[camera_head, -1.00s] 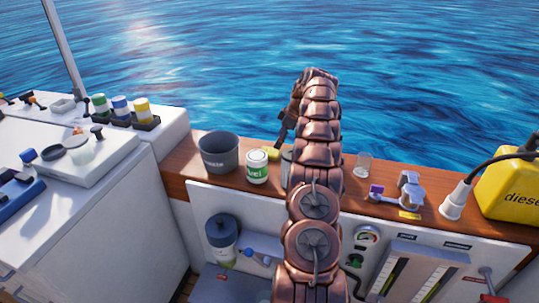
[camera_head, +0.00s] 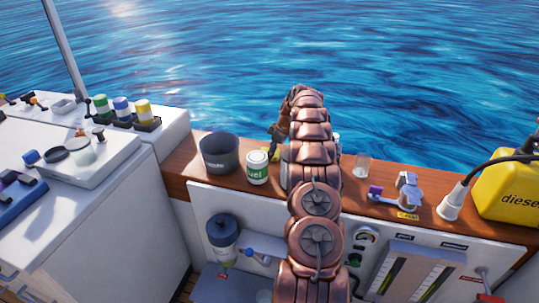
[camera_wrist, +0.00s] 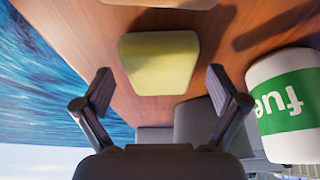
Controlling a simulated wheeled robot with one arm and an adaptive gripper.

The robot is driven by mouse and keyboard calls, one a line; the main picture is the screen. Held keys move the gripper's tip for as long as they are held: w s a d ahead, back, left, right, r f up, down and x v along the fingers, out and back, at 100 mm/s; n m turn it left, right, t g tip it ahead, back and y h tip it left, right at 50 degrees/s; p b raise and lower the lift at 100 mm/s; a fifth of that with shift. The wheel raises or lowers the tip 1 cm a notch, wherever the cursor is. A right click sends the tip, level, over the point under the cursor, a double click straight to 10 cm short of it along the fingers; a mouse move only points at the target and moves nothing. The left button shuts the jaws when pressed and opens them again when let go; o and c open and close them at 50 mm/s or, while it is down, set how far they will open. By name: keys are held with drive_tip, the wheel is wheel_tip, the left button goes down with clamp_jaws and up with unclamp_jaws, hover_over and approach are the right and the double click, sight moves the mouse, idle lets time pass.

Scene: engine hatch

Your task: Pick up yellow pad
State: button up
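The yellow pad (camera_wrist: 160,65) lies on the brown wooden ledge (camera_wrist: 205,20) in the wrist view, upper middle. My gripper (camera_wrist: 162,90) is open and empty, with one finger on each side of the pad's near edge and gaps to both sides. In the head view my gripper (camera_head: 275,154) is low over the ledge, just behind and right of the fuel can, and largely hides the pad.
The white and green fuel can (camera_head: 257,168) stands close beside my gripper, also at right in the wrist view (camera_wrist: 288,100). A grey bin (camera_head: 219,153) is left of it. A clear glass (camera_head: 361,166) and yellow diesel canister (camera_head: 508,190) stand farther right. Water lies beyond the ledge.

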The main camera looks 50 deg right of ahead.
drive_tip(key=c, duration=1.1)
drive_tip(key=shift+c, duration=0.2)
wheel_tip(320, 180, up, 9)
drive_tip(key=shift+w+f+b, duration=0.1)
drive_tip(key=shift+b, duration=0.3)
drive_tip(key=shift+r, duration=0.6)
drive_tip(key=o, duration=0.5)
drive_tip(key=c, duration=0.4)
